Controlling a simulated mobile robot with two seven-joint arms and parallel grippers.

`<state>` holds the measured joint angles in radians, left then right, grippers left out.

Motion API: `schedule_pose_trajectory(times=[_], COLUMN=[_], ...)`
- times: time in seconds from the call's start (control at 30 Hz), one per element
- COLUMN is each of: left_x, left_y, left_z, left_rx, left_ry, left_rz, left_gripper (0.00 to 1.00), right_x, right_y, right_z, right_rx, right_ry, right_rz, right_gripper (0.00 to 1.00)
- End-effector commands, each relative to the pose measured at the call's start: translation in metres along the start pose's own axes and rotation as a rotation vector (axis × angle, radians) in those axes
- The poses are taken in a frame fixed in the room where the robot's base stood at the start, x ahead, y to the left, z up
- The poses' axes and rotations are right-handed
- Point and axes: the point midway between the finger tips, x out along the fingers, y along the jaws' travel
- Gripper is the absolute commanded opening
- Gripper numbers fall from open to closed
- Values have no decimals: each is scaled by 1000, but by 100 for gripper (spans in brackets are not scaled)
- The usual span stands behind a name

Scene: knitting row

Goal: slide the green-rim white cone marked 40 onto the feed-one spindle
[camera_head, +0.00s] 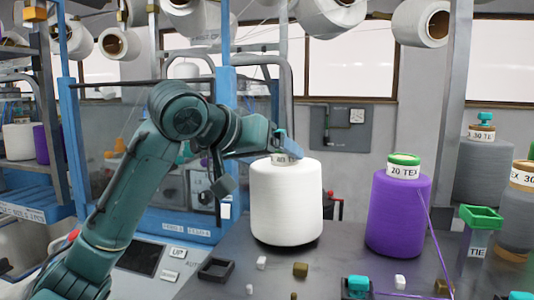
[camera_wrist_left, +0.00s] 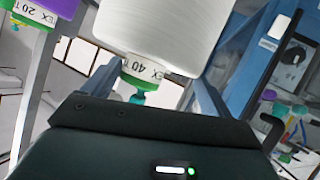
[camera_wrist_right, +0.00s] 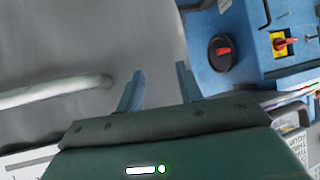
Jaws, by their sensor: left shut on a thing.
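The white cone (camera_head: 287,208) with the 40 TEX label stands upright in the head view, at or just above the grey table; I cannot tell if it touches. In the left wrist view the cone (camera_wrist_left: 165,30) shows its green rim and a teal knob at its tip. My left gripper (camera_head: 283,150) is shut on the top of this cone from above. My right gripper (camera_wrist_right: 160,85) is open and empty in the right wrist view and outside the head view. I cannot make out the feed-one spindle.
A purple 20 TEX cone (camera_head: 398,212) stands right of the white one, with grey cones (camera_head: 483,170) farther right. The blue machine frame (camera_head: 158,210) rises behind my left arm.

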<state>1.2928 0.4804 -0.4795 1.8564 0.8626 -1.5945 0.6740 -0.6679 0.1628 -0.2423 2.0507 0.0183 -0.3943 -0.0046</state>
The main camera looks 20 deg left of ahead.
Motion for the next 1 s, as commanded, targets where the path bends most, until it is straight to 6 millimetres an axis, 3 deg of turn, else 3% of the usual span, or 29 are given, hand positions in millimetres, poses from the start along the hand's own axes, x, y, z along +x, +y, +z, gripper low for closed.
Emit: schedule_pose_trajectory(times=[0.07,0.1,0.2,0.3,0.63,0.77,1.0], left_x=[-1,-1,-1,-1,-8,-30,-86], left_y=[0,0,0,0,0,-1,0], left_z=[-2,-2,-2,-1,0,1,0], left_rx=[0,0,0,0,1,2,2], left_ry=[6,6,6,4,0,4,8], left_rz=[2,2,1,1,-1,-1,-2], left_gripper=[19,86,94,100,100,100,100], right_x=[0,0,1,1,3,5,6], right_y=[0,1,2,3,4,3,-1], right_z=[-1,-2,-2,-3,-2,1,-2], right_rx=[0,0,-1,-1,0,0,0], right_ry=[2,3,5,7,8,9,29], right_rz=[1,1,3,5,7,6,-5], right_gripper=[36,36,36,36,36,36,36])
